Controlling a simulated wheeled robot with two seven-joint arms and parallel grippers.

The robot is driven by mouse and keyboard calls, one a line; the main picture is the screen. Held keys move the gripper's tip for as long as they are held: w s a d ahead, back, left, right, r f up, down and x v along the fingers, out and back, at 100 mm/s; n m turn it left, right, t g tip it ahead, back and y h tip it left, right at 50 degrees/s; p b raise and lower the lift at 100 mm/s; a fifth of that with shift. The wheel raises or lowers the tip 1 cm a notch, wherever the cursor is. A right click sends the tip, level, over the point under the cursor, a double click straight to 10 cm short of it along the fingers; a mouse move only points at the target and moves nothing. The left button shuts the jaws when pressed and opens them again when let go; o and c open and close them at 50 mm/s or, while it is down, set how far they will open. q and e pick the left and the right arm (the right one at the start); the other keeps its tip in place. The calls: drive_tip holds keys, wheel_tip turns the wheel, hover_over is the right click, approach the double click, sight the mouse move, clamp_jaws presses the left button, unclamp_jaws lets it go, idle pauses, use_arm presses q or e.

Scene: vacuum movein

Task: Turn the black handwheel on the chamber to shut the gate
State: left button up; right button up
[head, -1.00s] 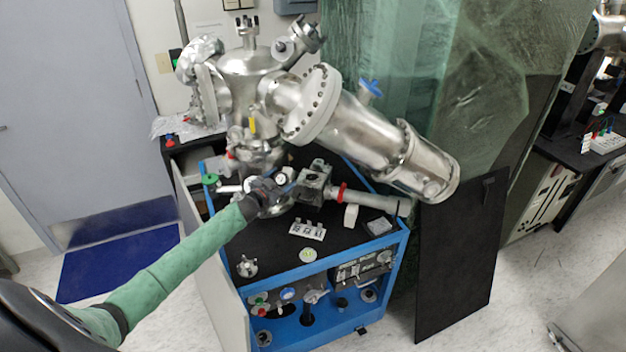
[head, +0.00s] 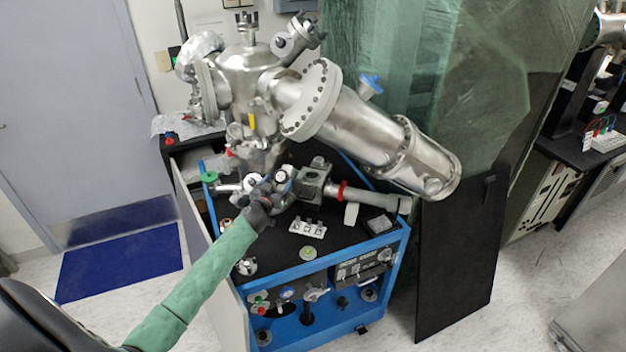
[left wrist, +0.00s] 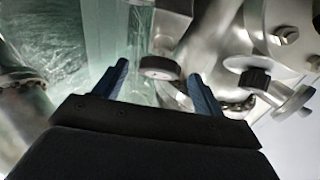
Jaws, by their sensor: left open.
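A dark round knob with a grey rim (left wrist: 160,68), which looks like the handwheel, shows in the left wrist view beyond the gap between my fingers. A second dark knob (left wrist: 255,78) on a metal stem is to the right of the fingers. My left gripper (left wrist: 160,83) is open and empty, with one blue finger on each side of the first knob's line; contact cannot be told. In the head view my left gripper (head: 268,186) is among small fittings under the steel chamber (head: 248,82), partly hiding them. My right gripper is not in view.
The chamber stands over a blue-framed cart (head: 385,245) with a black top. A large steel tube (head: 370,135) slants down to the right. A grey pipe with a red ring (head: 343,190) lies right of the gripper. A dark panel (head: 460,260) stands beside the cart.

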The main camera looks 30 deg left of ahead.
use_arm(q)
drive_tip(key=s+b, duration=0.2)
drive_tip(key=s, duration=0.3)
drive_tip(key=w+d+r+m+g+h+p, duration=0.2)
drive_tip(key=w+d+r+m+h, duration=0.3)
drive_tip(key=w+d+m+h, duration=0.3)
drive_tip(key=d+m+h, duration=0.2)
drive_tip(key=d+m, duration=0.2)
drive_tip(key=m, duration=0.1)
drive_tip(key=shift+w+h, duration=0.25)
drive_tip(key=shift+h, duration=0.15)
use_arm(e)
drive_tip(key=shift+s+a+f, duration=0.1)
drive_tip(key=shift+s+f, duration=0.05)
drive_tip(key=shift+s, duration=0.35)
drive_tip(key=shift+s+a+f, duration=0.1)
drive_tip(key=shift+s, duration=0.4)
use_arm(q)
drive_tip(key=shift+d+f+m, duration=0.1)
drive_tip(key=shift+m, duration=0.3)
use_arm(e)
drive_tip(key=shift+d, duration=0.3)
